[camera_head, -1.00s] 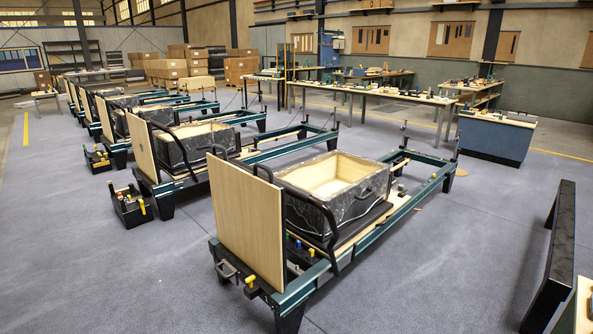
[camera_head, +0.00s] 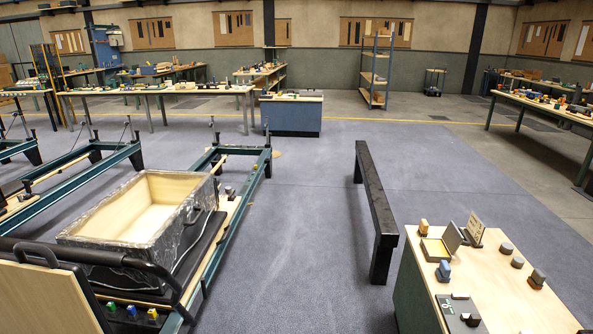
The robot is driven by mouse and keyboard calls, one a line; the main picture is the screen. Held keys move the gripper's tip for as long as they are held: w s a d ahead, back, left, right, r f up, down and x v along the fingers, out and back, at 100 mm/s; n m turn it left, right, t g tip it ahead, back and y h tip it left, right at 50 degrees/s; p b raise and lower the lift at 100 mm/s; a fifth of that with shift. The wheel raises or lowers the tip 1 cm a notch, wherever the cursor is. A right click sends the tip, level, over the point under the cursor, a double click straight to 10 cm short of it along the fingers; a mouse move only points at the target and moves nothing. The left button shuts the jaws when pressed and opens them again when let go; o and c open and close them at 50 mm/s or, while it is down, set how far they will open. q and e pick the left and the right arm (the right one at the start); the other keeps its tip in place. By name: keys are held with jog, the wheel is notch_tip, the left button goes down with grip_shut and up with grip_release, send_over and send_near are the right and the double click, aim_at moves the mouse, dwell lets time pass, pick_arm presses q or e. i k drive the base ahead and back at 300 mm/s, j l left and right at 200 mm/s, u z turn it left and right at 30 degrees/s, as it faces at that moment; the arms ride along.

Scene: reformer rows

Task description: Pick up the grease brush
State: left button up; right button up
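I cannot make out a grease brush in this view. Small items stand on the light-topped cabinet (camera_head: 490,290) at the lower right, among them an open box (camera_head: 440,246), an orange-topped item (camera_head: 423,227), a blue item (camera_head: 443,271) and several dark round pieces; none is clearly a brush. More small items lie on the far benches, too small to tell apart. Neither of my grippers is in view.
A reformer frame (camera_head: 237,214) with a wrapped wooden box (camera_head: 190,215) stands at the left. A long black beam (camera_head: 372,199) stands left of the cabinet. A blue cabinet (camera_head: 291,117) and a long bench (camera_head: 160,90) stand farther back. The floor between reformer and beam is clear.

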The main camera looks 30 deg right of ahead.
aim_at(424, 227)
jog(key=i+l+z, duration=0.1)
jog(key=i+z, duration=0.35)
jog(key=i+j+z, duration=0.1)
jog(key=i+z, duration=0.35)
jog(key=i, duration=0.2)
jog(key=i+z, duration=0.5)
jog(key=i+j+z, duration=0.2)
jog(key=i+z, duration=0.3)
jog(key=i+j+z, duration=0.1)
jog(key=i+z, duration=0.4)
jog(key=i+j+z, duration=0.2)
jog(key=z, duration=0.3)
jog(key=i+j+z, duration=0.5)
jog(key=k+l, duration=0.05)
jog(key=k, duration=0.05)
